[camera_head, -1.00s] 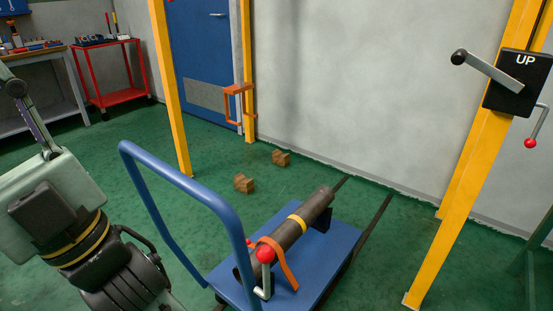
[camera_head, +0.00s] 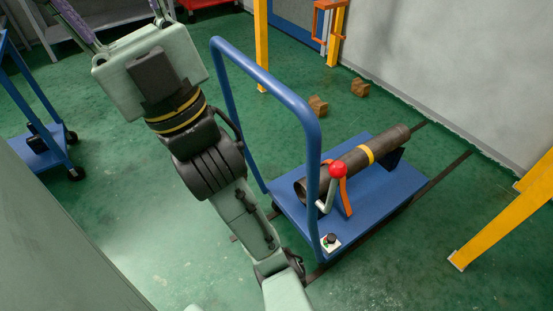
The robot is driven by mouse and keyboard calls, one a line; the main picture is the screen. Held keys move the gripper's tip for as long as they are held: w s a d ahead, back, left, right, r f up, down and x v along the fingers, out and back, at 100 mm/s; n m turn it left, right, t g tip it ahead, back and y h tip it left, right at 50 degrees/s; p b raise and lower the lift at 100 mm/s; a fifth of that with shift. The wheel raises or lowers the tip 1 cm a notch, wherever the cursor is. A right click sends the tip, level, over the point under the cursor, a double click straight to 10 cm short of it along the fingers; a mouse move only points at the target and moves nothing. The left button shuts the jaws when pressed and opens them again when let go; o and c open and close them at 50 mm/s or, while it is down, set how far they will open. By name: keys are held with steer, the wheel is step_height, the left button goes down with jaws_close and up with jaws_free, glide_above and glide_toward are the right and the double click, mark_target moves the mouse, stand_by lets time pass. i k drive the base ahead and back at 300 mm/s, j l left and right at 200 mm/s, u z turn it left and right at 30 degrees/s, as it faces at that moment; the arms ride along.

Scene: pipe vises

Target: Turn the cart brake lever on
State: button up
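A blue platform cart (camera_head: 387,196) with a tall blue push handle (camera_head: 268,80) stands right of centre. Near the foot of the handle is a short grey lever with a red ball knob (camera_head: 338,170), standing up in front of a dark pipe. A small white plate with a black knob (camera_head: 331,241) sits on the cart's near corner. I cannot tell for certain which is the brake. My gripper (camera_head: 115,20) is at the upper left, left of the handle and well apart from the cart. Its finger links spread apart; the fingertips are cut off by the top edge.
The dark pipe (camera_head: 375,160) with a yellow band lies on the cart beside an orange strap (camera_head: 345,198). Two wooden blocks (camera_head: 318,105) lie behind. A yellow post (camera_head: 510,221) stands at right. Another blue cart (camera_head: 42,155) is at left. The green floor between is open.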

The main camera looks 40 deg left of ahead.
mark_target(337, 168)
steer(key=k+l+u, duration=0.15)
steer(key=l, duration=0.25)
steer(key=k+l+u, duration=0.15)
steer(key=l, duration=0.2)
steer(key=k+l+u, duration=0.15)
steer(key=l, duration=0.25)
steer(key=k+l+u, duration=0.15)
steer(key=k+l, duration=0.15)
